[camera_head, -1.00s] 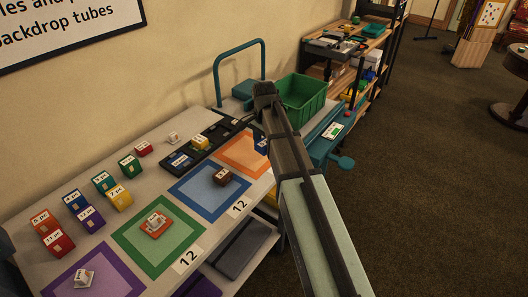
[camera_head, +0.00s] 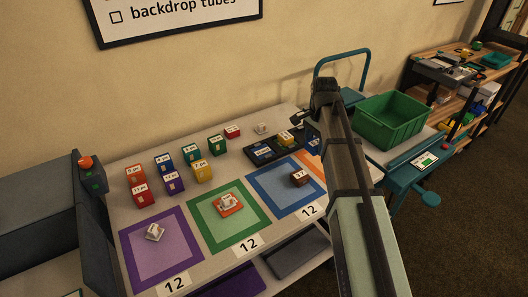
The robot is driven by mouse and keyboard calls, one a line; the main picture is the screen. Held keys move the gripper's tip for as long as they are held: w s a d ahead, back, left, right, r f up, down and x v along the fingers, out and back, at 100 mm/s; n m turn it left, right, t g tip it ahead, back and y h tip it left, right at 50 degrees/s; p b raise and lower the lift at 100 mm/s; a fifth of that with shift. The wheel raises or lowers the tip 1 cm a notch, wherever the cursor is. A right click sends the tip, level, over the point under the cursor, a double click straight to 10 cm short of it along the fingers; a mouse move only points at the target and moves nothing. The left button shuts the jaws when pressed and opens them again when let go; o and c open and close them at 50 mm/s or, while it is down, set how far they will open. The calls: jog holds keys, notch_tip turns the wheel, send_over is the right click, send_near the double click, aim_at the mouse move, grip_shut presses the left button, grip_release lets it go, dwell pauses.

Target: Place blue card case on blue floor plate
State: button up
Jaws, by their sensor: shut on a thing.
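The blue card case (camera_head: 313,146) is in my gripper (camera_head: 311,137), which is shut on it. It shows as a small blue patch beside my arm, over the back of the orange plate, and is partly hidden by the arm. Whether it touches anything below cannot be told. The blue floor plate (camera_head: 259,176) lies flat on the table, left of and nearer than my gripper. A brown block (camera_head: 299,179) marked 17 sits on its right part.
Left are a green plate (camera_head: 204,210) with an orange-and-white item and a purple plate (camera_head: 130,240) with a white item. Labelled coloured blocks (camera_head: 203,171) stand behind. A black tray (camera_head: 256,157) holds small items. A green bin (camera_head: 390,122) stands right of my arm.

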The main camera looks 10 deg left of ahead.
jog(key=a+n, duration=0.2)
jog(key=a, duration=1.1)
jog(key=r+n, duration=0.2)
jog(key=n, duration=1.4)
send_over(263, 151)
jog(key=shift+f, duration=5.1)
jog(key=shift+f, duration=0.15)
jog(key=o, duration=1)
jog(key=shift+o, duration=0.2)
notch_tip(263, 151, up, 12)
